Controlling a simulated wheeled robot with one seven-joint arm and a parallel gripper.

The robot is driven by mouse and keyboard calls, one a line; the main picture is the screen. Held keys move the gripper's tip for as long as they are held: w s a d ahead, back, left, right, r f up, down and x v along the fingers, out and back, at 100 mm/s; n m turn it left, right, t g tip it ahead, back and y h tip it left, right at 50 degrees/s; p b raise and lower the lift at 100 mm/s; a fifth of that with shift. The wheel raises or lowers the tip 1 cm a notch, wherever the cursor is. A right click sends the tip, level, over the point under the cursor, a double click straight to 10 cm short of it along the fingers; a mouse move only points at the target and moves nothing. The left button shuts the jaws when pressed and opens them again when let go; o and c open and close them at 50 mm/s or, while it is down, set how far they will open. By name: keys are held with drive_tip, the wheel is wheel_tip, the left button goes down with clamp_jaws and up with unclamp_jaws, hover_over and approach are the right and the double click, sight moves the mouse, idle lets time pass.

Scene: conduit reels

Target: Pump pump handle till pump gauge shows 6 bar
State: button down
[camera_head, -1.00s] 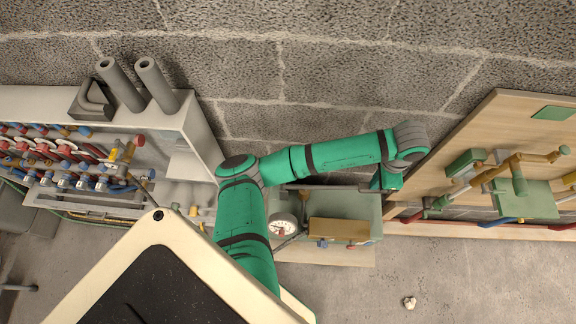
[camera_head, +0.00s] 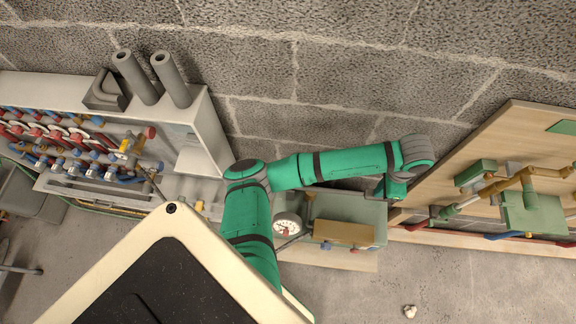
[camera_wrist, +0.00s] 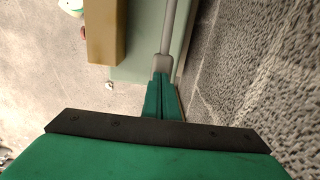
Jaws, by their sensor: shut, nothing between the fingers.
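The pump is a pale green box (camera_head: 362,209) low by the wall in the head view, with a brown block on its front. Its round white pump gauge (camera_head: 287,226) is on its left; the needle is too small to read. The pump handle (camera_head: 335,190) is a thin grey bar along the top, and it also shows in the wrist view as a grey rod (camera_wrist: 169,28) ending in a thicker grey grip (camera_wrist: 162,63). My gripper (camera_wrist: 162,84) is shut and empty, its tips right at the grip's end; whether they touch cannot be told.
A pale rack (camera_head: 205,130) with valves and two grey tubes stands at the left. A wooden board (camera_head: 480,150) with pipes leans at the right. A small crumpled white thing (camera_head: 410,311) lies on the floor. The floor at the lower right is otherwise clear.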

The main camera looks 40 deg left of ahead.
drive_tip(key=shift+f, duration=1.45)
wheel_tip(320, 180, up, 10)
drive_tip(key=shift+r, duration=0.2)
idle(0.3)
drive_tip(key=shift+w+f, duration=0.1)
idle(0.4)
